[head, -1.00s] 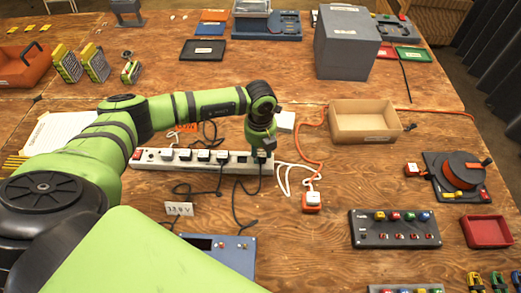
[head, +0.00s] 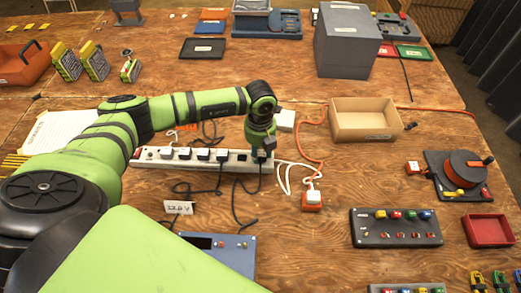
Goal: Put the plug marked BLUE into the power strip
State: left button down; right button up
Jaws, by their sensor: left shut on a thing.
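The white power strip (head: 150,165) lies across the middle of the table. Several white-topped plugs sit in its left and middle sockets, some with dark cords. My left gripper (head: 263,148) is over the strip's right end, pointing down, and is shut on a dark plug (head: 268,146). A black cord runs down from there towards the front. I cannot read any BLUE mark, and the gripper hides much of the plug. I cannot tell whether the plug is seated or just above the socket. My right gripper is out of view.
A white plug on an orange block (head: 312,199) lies right of the strip, with white and orange cords between. Behind are a white block (head: 285,119) and an open cardboard box (head: 362,130). A button panel (head: 395,236) and a blue-grey device (head: 232,252) stand in front.

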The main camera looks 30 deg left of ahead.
pick_arm(q)
jog(key=shift+f, duration=0.2)
dwell(0.4)
jog(key=c, duration=0.7)
grip_release()
jog(key=shift+c, duration=0.2)
jog(key=o, duration=0.3)
jog(key=shift+o, duration=0.2)
jog(key=shift+r, duration=0.15)
jog(key=shift+r+p, duration=2.75)
jog(key=shift+r, duration=0.9)
